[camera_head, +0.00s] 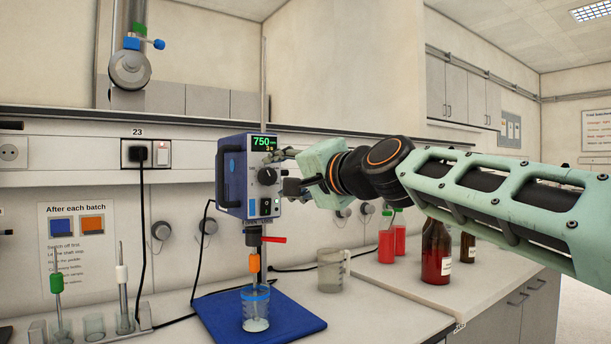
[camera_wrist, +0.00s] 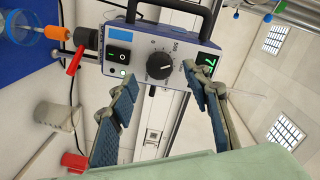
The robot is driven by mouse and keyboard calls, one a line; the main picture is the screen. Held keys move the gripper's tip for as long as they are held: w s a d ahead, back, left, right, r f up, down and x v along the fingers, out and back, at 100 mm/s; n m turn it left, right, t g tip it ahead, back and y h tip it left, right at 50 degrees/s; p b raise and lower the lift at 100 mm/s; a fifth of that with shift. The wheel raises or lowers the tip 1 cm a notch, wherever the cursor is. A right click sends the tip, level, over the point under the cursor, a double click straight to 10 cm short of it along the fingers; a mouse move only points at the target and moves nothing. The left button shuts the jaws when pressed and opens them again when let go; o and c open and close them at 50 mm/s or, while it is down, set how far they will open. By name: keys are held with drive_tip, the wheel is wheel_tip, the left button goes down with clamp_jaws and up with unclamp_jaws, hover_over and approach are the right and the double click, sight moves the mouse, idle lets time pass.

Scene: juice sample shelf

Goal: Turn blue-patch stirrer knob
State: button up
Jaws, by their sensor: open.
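The stirrer (camera_head: 235,175) is a blue box with a light front panel and a green display reading 750. In the wrist view a light-blue patch (camera_wrist: 116,34) is on its panel, and the black round knob (camera_wrist: 159,66) with a pale pointer mark sits between the patch and the display. The knob also shows in the head view (camera_head: 267,176). My gripper (camera_head: 281,172) is in front of the panel from the right. In the wrist view its fingers (camera_wrist: 160,77) are apart on either side of the knob, with no visible grip on it.
A black rocker switch (camera_wrist: 118,58) is beside the knob. Below the stirrer are a red lever (camera_head: 273,239), an orange shaft piece (camera_head: 255,263) and a blue-rimmed beaker (camera_head: 256,312) on a blue mat (camera_head: 300,318). A clear jug (camera_head: 331,272) and brown bottle (camera_head: 436,252) stand right.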

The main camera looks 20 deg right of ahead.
drive_tip(key=v, duration=0.8)
drive_tip(key=shift+s, duration=0.25)
drive_tip(key=shift+d+r, duration=0.1)
drive_tip(key=s+a+f+n+g+h, duration=0.1)
drive_tip(key=s+a+f+n+g, duration=0.15)
drive_tip(key=f, duration=0.55)
drive_tip(key=s+a+f+n+g, duration=0.2)
drive_tip(key=s+f, duration=0.2)
drive_tip(key=f, duration=0.4)
drive_tip(key=s+a+f+n+g+h, duration=0.15)
drive_tip(key=s+f, duration=0.25)
drive_tip(key=f, duration=0.4)
drive_tip(key=s+d+f+n+g+h, duration=0.1)
drive_tip(key=s+f+n+g, duration=0.15)
drive_tip(key=s+f, duration=0.4)
drive_tip(key=s+d+f+n+g+h, duration=0.1)
drive_tip(key=s+f+g+h, duration=0.2)
drive_tip(key=f, duration=0.7)
wheel_tip(320, 180, up, 32)
drive_tip(key=y+p, duration=0.1)
drive_tip(key=p, duration=3)
drive_tip(key=shift+s+p, duration=0.4)
drive_tip(key=shift+s, duration=0.05)
